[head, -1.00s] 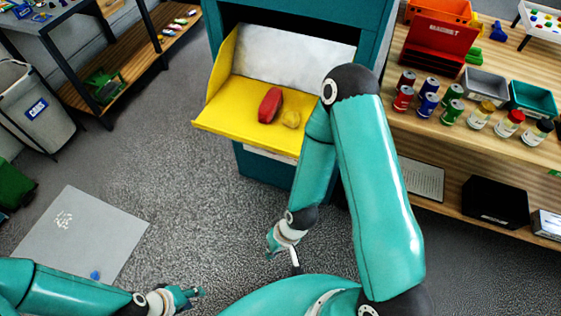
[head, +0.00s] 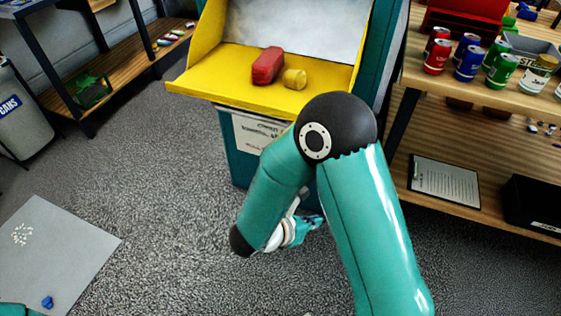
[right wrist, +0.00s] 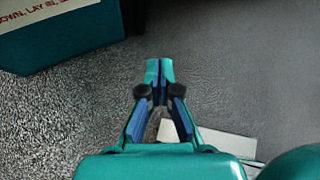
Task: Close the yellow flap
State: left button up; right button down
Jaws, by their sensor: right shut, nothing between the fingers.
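The yellow flap (head: 215,78) is open, lowered outward from the teal dropoff box (head: 238,160), with a raised yellow side wall at its left. A red object (head: 267,66) and a smaller yellow lump (head: 295,79) lie on the flap. My right gripper (head: 313,224) is below the flap, low over the floor in front of the box, partly hidden behind my forearm. In the right wrist view, the gripper (right wrist: 160,72) is shut and empty, with the box's lower part (right wrist: 70,45) at the upper left. My left gripper is out of view.
A wooden shelf (head: 435,84) with several cans and jars stands close on the right. A clipboard (head: 444,181) lies on its lower board. A grey mat (head: 60,250) lies on the floor at left. Floor between mat and box is clear.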

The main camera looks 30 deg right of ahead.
pick_arm(q)
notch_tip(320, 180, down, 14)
jog(key=b, duration=1.1)
pick_arm(e)
jog(key=w+a+r+n+t+h, duration=0.4)
jog(key=w+a+r+t+h, duration=0.2)
jog(key=w+r+t, duration=0.45)
pick_arm(q)
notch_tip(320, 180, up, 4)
jog(key=p, duration=0.4)
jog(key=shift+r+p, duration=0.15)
jog(key=shift+p, duration=0.15)
pick_arm(e)
jog(key=w+d+r+t, duration=0.1)
jog(key=w+d+r, duration=0.5)
jog(key=d, duration=0.1)
jog(key=shift+d+r, duration=0.25)
jog(key=shift+d, duration=0.1)
jog(key=shift+w, duration=0.1)
